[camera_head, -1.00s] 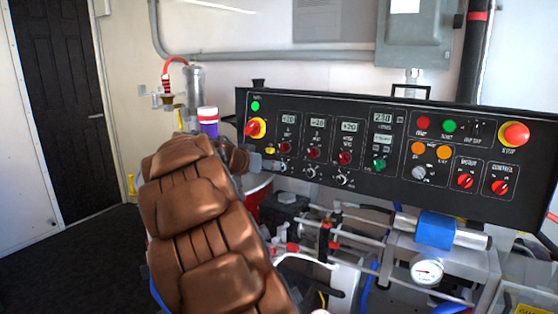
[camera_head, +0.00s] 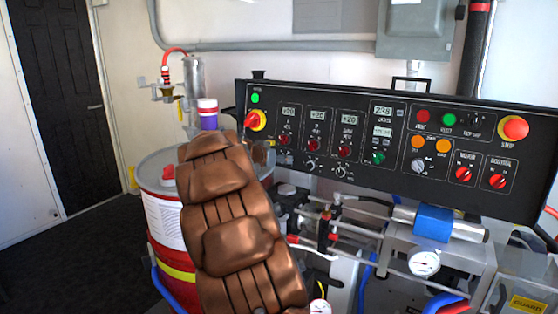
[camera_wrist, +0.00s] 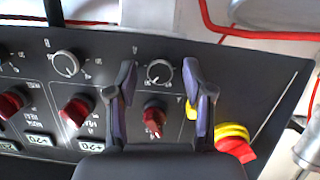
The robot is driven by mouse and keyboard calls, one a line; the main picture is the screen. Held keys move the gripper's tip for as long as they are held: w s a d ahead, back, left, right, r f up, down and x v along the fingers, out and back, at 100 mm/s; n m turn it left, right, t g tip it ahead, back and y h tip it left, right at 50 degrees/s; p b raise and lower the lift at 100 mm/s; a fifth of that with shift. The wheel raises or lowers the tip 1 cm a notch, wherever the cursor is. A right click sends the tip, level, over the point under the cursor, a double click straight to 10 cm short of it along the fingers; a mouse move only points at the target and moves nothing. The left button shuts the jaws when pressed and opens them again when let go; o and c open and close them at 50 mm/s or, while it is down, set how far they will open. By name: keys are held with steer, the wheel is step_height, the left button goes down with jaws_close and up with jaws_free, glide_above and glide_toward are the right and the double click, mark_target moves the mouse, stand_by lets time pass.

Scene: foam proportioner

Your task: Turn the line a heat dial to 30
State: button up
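The black control panel (camera_head: 400,190) carries three similar columns, each with a display, a red knob and a silver-rimmed dial. In the wrist view the panel appears turned over. There the end column beside the yellow-and-red switch (camera_wrist: 235,140) has a silver-rimmed dial (camera_wrist: 160,72) and a red knob (camera_wrist: 153,120). The labels are too small to tell which is the line A heat dial. My gripper (camera_wrist: 160,85) is open, its fingers on either side of this column, with nothing held. Whether they touch the panel is unclear. In the head view my arm mostly hides the gripper (camera_head: 262,157).
A red and white drum (camera_head: 165,220) stands left of my arm. Pipes, a gauge (camera_head: 424,262) and a blue-wrapped cylinder (camera_head: 433,223) lie below the panel. In the wrist view a neighbouring dial (camera_wrist: 66,64) and red knob (camera_wrist: 75,112) are close by. Open floor is at left.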

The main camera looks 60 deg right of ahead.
jaws_close()
stand_by(0.4)
steer(key=shift+f+n+g+h+p, duration=0.15)
steer(key=shift+n+g+h, duration=0.35)
steer(key=shift+n, duration=3.25)
steer(key=shift+r+n+g+h+p, duration=0.1)
steer(key=shift+n+g+h+p, duration=0.4)
steer(key=shift+n, duration=3.2)
steer(key=shift+f+n+g+h, duration=0.15)
steer(key=shift+n+h, duration=0.65)
steer(key=shift+n, duration=2.95)
